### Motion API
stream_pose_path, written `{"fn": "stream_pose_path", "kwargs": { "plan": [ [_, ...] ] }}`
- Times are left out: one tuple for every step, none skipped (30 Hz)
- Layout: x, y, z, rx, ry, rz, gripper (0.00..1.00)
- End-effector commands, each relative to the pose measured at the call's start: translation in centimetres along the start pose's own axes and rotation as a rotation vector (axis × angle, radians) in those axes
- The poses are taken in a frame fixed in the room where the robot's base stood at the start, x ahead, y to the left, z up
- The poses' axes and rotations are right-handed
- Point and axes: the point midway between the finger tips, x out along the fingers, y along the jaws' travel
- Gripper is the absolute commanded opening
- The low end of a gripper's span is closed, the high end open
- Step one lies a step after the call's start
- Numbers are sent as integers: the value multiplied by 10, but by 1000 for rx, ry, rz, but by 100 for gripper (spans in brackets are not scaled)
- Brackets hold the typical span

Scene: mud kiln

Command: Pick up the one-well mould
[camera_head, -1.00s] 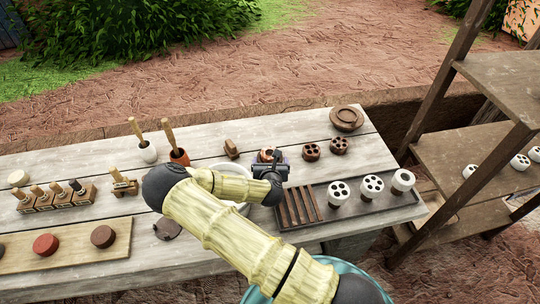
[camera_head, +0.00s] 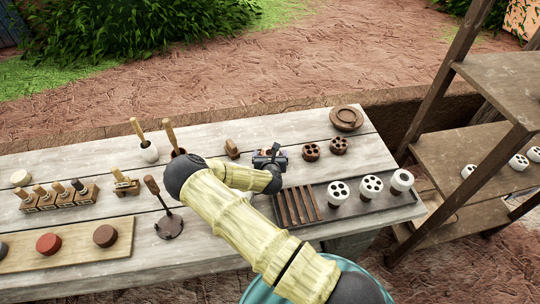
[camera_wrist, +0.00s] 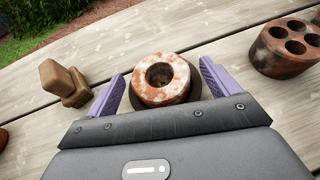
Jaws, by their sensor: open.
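The one-well mould (camera_wrist: 161,79) is a squat round block with a single hole, mottled white and reddish brown. In the wrist view it sits on a dark round base, between the purple fingertips of my gripper (camera_wrist: 161,86). The fingers are open, one on each side, with a visible gap to the mould. In the head view my gripper (camera_head: 270,161) is over the middle of the table and hides most of the mould.
Two brown several-well moulds (camera_head: 311,152) (camera_head: 339,146) stand close to the right. A small wooden block (camera_head: 232,148) is to the left. A dark tray (camera_head: 372,208) with white moulds lies in front. A round brown dish (camera_head: 346,118) is behind.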

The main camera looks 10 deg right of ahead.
Motion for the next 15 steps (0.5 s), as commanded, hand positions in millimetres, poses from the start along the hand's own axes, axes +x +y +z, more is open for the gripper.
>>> {"fn": "stream_pose_path", "kwargs": {
  "plan": [
    [0, 0, 0, 0, 0, 0, 88],
    [0, 0, 0, 0, 0, 0, 88],
    [0, 0, 0, 0, 0, 0, 88],
    [0, 0, 0, 0, 0, 0, 88],
    [0, 0, 0, 0, 0, 0, 88],
    [0, 0, 0, 0, 0, 0, 88],
    [0, 0, 0, 0, 0, 0, 88],
    [0, 0, 0, 0, 0, 0, 88],
    [0, 0, 0, 0, 0, 0, 88],
    [0, 0, 0, 0, 0, 0, 88],
    [0, 0, 0, 0, 0, 0, 88],
    [0, 0, 0, 0, 0, 0, 88],
    [0, 0, 0, 0, 0, 0, 88],
    [0, 0, 0, 0, 0, 0, 82],
    [0, 0, 0, 0, 0, 0, 74]
  ]
}}
